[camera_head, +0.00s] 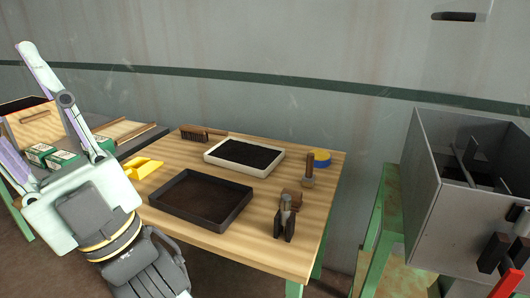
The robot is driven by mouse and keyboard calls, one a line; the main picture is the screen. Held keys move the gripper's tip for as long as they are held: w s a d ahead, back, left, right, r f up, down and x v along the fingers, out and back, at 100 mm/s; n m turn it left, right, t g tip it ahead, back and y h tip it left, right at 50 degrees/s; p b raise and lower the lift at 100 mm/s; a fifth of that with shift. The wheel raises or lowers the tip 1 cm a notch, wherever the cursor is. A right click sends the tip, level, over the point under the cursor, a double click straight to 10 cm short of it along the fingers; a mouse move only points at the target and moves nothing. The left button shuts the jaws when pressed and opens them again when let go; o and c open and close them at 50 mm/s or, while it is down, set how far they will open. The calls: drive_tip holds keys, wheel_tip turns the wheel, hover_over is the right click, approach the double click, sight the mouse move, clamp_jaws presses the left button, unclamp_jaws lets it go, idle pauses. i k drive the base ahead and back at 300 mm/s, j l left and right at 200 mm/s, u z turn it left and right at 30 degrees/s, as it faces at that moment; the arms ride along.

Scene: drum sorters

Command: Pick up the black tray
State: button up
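The black tray (188,216) lies flat on the near part of the wooden table. It is shallow, with a dark brown layer covering its floor. My gripper (160,279) is at the lower left, in front of and to the left of the tray, and looks apart from it. I see the gripper mostly from behind, with its fingers pointing down towards the bottom edge. Whether the fingers are open or shut cannot be made out. No object shows in it.
Behind the tray is a white tray (232,169) of black material. A grey metal box (432,205) stands right.

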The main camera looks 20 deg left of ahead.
sight(210, 203)
drive_tip(key=i+j+u, duration=0.1)
drive_tip(key=i+u, duration=0.65)
drive_tip(key=k, duration=0.1)
